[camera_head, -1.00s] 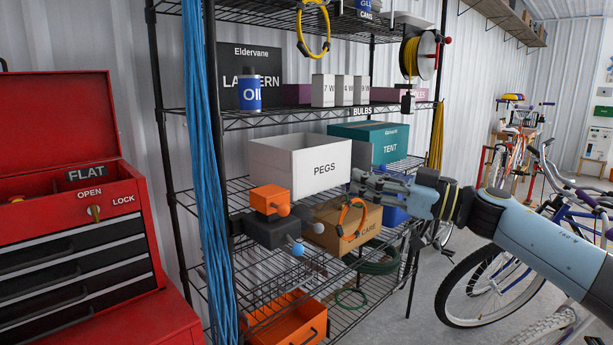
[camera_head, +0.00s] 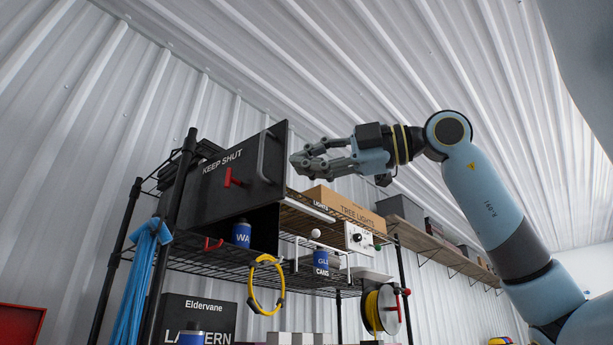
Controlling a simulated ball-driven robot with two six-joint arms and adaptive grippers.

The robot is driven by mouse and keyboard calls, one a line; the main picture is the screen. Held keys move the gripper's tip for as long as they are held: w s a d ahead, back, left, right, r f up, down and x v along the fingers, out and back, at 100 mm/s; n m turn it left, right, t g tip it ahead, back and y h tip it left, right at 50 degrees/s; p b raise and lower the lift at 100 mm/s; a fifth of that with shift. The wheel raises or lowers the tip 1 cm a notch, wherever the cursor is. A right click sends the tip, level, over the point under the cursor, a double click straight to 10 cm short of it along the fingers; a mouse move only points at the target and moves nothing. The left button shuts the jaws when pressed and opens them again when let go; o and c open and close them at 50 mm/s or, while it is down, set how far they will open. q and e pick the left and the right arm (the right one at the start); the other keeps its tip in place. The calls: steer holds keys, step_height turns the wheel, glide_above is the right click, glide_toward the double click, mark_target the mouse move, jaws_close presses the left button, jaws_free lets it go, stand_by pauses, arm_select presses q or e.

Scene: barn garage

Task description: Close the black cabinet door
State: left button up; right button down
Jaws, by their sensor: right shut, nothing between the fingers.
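The black cabinet door (camera_head: 220,180), marked KEEP SHUT, is high on the wire rack at left of centre. It carries a grey bar handle (camera_head: 262,152) near its right edge and a red latch (camera_head: 232,178). The door looks open: a dark space shows below it, with a blue can (camera_head: 241,235) there. I cannot tell its hinge side. My right gripper (camera_head: 297,162) is shut and empty, raised just right of the door's right edge, its fingers pointing left. I see no clear contact with the door. My left gripper is not in view.
A brown TREE LIGHTS box (camera_head: 345,208) sits below my right gripper. A white bracket and control box (camera_head: 358,238) are on the rack's right. A yellow ring (camera_head: 266,284) and cable reel (camera_head: 382,310) hang lower. Open air lies above the door.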

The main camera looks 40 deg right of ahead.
mark_target(281, 177)
steer(key=w+p, duration=0.4)
steer(key=w, duration=0.3)
steer(key=shift+w, duration=0.2)
steer(key=shift+d, duration=0.15)
